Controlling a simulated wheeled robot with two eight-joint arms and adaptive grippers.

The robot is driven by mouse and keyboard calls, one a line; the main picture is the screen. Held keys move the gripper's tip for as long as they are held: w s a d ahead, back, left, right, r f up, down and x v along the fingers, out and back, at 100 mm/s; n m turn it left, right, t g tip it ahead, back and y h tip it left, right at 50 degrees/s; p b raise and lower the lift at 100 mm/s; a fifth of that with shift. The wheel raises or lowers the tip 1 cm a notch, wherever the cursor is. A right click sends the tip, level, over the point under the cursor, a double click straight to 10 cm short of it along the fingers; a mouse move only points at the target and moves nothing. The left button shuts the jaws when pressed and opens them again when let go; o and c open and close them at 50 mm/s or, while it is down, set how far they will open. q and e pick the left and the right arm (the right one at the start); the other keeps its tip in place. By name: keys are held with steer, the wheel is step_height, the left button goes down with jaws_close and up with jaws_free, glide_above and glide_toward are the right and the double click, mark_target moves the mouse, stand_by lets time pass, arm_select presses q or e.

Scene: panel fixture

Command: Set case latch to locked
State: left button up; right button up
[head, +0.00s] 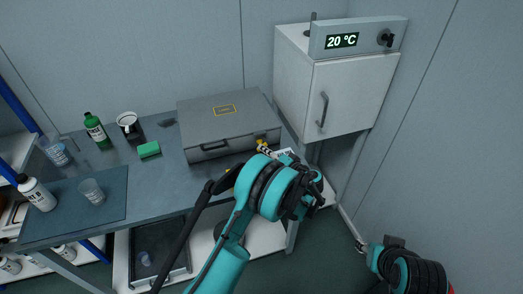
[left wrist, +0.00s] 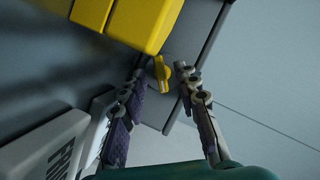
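A small yellow lever (left wrist: 161,72), which looks like the case latch, shows in the left wrist view near a larger yellow block (left wrist: 146,22). My left gripper (left wrist: 160,76) is open, with its fingertips on either side of the lever; I cannot tell whether they touch it. In the head view my left wrist covers the area by the case's front right corner. My right gripper (head: 361,246) is low at the right, away from the case; its fingers are unclear.
A white cabinet (head: 350,95) showing 20 °C stands right of the table. A green bottle (head: 96,130), mug (head: 129,124), green sponge (head: 149,149), glasses and a white bottle (head: 37,193) stand left of the case. A white lettered box (left wrist: 45,150) is close to the left gripper.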

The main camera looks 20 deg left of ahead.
arm_select(q)
steer(key=shift+b+x, duration=0.4)
steer(key=shift+x, duration=1.45)
steer(key=shift+c, duration=0.4)
jaws_close()
steer(key=n+h, duration=0.2)
steer(key=n, duration=0.1)
steer(key=shift+n+t, duration=0.3)
steer(key=n+t+h, duration=0.1)
steer(key=n+h, duration=0.1)
steer(key=n, duration=0.1)
steer(key=shift+d+n+h+b, duration=0.15)
steer(key=shift+n+h+b, duration=0.2)
steer(key=shift+n+h, duration=0.05)
